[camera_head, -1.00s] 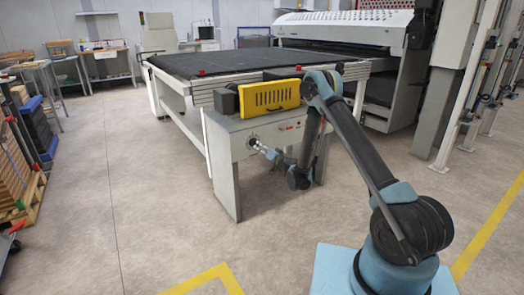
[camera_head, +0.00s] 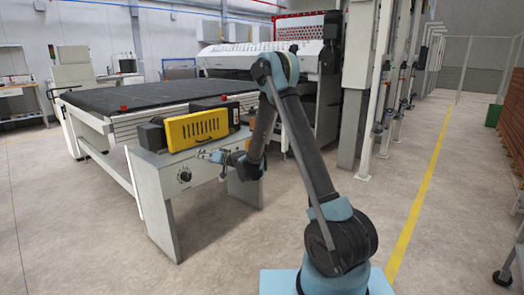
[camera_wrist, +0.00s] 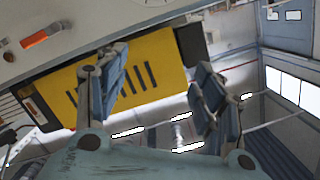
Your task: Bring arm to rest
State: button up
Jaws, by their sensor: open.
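My gripper (camera_head: 205,154) is at the end of my folded arm, in front of the roller coater's near end in the head view. In the wrist view my gripper (camera_wrist: 157,78) has its two blue-grey fingers spread apart, with nothing between them. A yellow slotted box (camera_head: 197,129) sits on the machine's near end above and behind the gripper. The same yellow box (camera_wrist: 135,75) fills the middle of the wrist view beyond the fingers. I cannot judge the exact gap to the machine.
The conveyor table (camera_head: 140,95) with its black bed runs back left. The white coater hood (camera_head: 255,58) stands behind my arm. A white column (camera_head: 362,90) stands to the right. Open floor with a yellow line (camera_head: 425,180) lies on the right. A cart (camera_head: 510,265) is at the right edge.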

jog(key=s+d+r+g+h, duration=0.2)
jog(key=s+d+r, duration=0.4)
jog(key=s+d, duration=0.4)
jog(key=s+d+r+g+h, duration=0.1)
jog(key=s+d+r+h, duration=0.2)
jog(key=s+d+r, duration=0.7)
jog(key=s+d+f+m+g+h, duration=0.2)
jog(key=s+d+f+h, duration=0.2)
jog(key=s+d, duration=1)
jog(key=s+d+f+m+g+h, duration=0.2)
jog(key=s+d+f+h, duration=0.2)
jog(key=s+d+f, duration=0.7)
jog(key=s+d, duration=0.3)
jog(key=s, duration=0.2)
jog(key=shift+s, duration=0.2)
jog(key=shift+w+f+g, duration=0.25)
jog(key=shift+w+g, duration=0.05)
jog(key=shift+w, duration=0.2)
